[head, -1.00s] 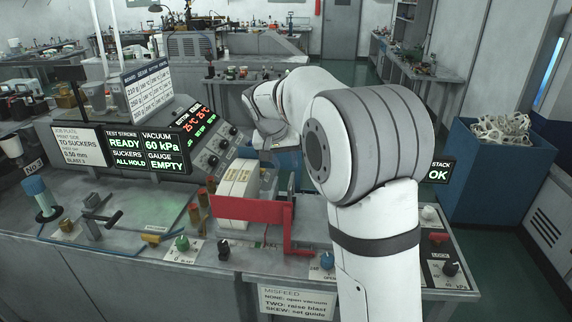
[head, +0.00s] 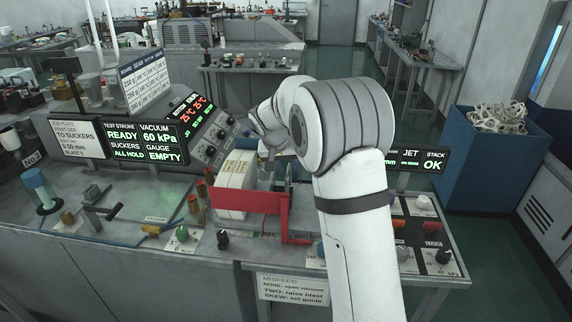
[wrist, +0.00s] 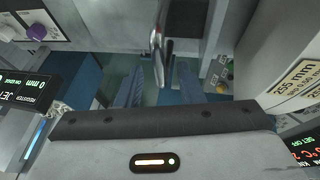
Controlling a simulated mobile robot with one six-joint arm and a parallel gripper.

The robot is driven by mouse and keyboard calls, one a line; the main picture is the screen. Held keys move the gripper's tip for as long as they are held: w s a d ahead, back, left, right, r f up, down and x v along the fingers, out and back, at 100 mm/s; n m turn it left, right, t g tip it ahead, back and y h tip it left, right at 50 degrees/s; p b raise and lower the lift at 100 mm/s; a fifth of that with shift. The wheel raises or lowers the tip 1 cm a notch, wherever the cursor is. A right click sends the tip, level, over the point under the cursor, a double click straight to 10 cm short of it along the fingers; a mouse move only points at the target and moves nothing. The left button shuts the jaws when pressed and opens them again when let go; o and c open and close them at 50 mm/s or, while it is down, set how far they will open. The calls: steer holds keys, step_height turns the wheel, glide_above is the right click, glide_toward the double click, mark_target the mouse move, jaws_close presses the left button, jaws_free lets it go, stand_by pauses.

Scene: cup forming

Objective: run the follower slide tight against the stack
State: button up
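The stack (head: 236,180) is a pale cream block of sheets standing behind a red bar (head: 245,201) on the bench. Just right of it are small metal and blue upright parts (head: 291,168), largely hidden by my arm; I cannot tell which is the follower slide. In the wrist view two blue fingers of my gripper (wrist: 160,82) stand apart, with a gap between them. In the head view my gripper is mostly hidden behind the parts by the stack.
A display panel (head: 146,141) and knob console (head: 214,140) stand left of and behind the stack. Knobs (head: 222,239) line the front edge. A red lever (head: 296,239) stands at the front. A blue bin (head: 492,165) stands right of the bench.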

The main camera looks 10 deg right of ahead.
jaws_close()
steer(key=shift+d, duration=0.1)
stand_by(0.4)
